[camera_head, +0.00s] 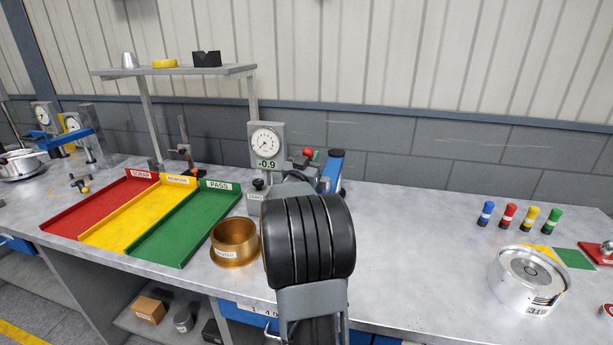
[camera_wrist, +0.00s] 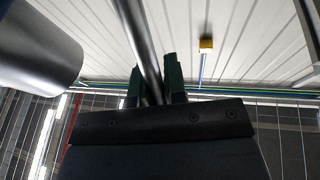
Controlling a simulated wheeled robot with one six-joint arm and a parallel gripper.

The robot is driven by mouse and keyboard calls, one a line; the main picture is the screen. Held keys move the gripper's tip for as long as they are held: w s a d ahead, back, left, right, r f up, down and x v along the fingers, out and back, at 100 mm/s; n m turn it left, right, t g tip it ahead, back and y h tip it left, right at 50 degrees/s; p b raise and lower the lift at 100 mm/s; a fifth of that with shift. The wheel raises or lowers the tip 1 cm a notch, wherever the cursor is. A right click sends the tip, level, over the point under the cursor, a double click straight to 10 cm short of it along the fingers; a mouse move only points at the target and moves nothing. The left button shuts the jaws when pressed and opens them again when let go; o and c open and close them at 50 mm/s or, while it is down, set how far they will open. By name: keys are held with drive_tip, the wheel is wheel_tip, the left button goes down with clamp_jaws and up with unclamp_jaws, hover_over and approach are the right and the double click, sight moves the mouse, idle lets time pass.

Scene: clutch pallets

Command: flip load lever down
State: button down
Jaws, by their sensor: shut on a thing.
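In the wrist view my gripper (camera_wrist: 154,85) has its two dark green fingers closed on a dark round rod (camera_wrist: 147,40), which I take to be the load lever. The rod runs up and slightly left out of the picture. In the head view my black wrist hides the gripper and most of the test stand. The dial gauge (camera_head: 265,141) with a readout of -0.9 shows just behind my wrist.
Red (camera_head: 100,204), yellow (camera_head: 139,209) and green (camera_head: 185,222) trays lie left. A brass cup (camera_head: 234,243) stands beside my wrist. A silver clutch part (camera_head: 528,279) and several coloured pegs (camera_head: 508,215) stand right. The bench (camera_head: 420,240) between is clear.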

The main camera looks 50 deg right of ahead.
drive_tip(key=shift+s+a+f+m+h+b, duration=0.1)
drive_tip(key=shift+s+a+m+h+b, duration=0.3)
drive_tip(key=shift+b, duration=1)
drive_tip(key=shift+s+a+f+h+b, duration=0.1)
drive_tip(key=shift+a+h+b, duration=0.45)
drive_tip(key=shift+b, duration=0.85)
drive_tip(key=shift+s+a+r+h+b, duration=0.2)
drive_tip(key=shift+h+b, duration=0.25)
drive_tip(key=shift+b, duration=0.45)
drive_tip(key=shift+w+r, duration=0.1)
drive_tip(key=shift+r, duration=0.05)
drive_tip(key=c, duration=1.3)
unclamp_jaws()
drive_tip(key=shift+c, duration=0.2)
drive_tip(key=shift+o, duration=0.9)
drive_tip(key=shift+f, duration=0.2)
